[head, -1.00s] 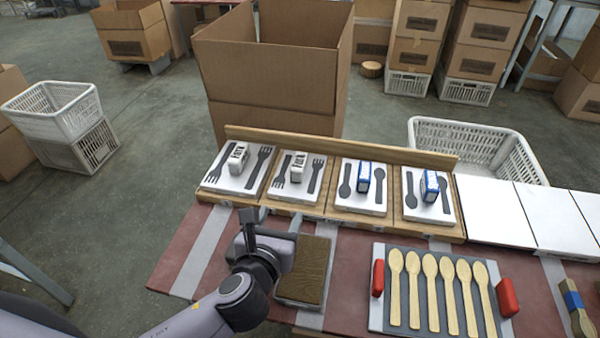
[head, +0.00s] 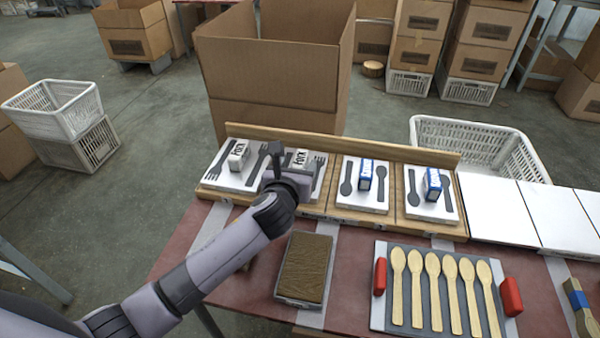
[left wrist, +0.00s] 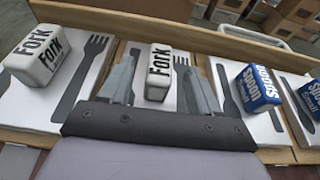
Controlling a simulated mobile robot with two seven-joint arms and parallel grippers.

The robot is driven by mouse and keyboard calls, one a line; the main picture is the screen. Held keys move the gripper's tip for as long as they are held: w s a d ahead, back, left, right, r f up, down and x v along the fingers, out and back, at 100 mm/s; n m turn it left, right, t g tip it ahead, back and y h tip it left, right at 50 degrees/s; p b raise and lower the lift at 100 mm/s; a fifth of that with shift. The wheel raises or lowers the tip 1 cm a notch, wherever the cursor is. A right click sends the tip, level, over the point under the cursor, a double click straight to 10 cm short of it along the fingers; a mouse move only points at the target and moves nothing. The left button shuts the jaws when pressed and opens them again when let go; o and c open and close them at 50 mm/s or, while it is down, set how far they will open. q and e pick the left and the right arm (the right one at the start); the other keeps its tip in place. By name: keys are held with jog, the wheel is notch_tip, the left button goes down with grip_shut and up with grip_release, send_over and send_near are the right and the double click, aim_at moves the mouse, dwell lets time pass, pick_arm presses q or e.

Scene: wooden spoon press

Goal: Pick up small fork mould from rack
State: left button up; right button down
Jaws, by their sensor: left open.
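The rack (head: 340,143) holds a row of white moulds with dark cutlery shapes. The second mould from the left has a white block handle marked Fork (head: 300,157) and a smaller fork shape, so it looks like the small fork mould; my left gripper partly covers it. My left gripper (head: 281,163) is open above it. In the left wrist view, the white Fork block (left wrist: 159,68) shows between the two grey fingers, with no visible grip on it. The leftmost fork mould (head: 237,166) has a larger fork shape and its own white block. My right gripper is not in view.
Two spoon moulds with blue blocks (head: 365,176) (head: 432,186) stand right of the fork moulds. A wood-topped block (head: 305,268) and a tray of wooden spoons (head: 408,314) lie in front. A large cardboard box (head: 268,72) stands behind the rack.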

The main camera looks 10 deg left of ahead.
aim_at(301, 156)
pick_arm(q)
jog(key=shift+b+x, duration=0.4)
jog(key=shift+x, duration=1.6)
jog(key=shift+r, duration=0.15)
grip_shut()
jog(key=shift+w+r, duration=0.1)
jog(key=shift+r, duration=0.1)
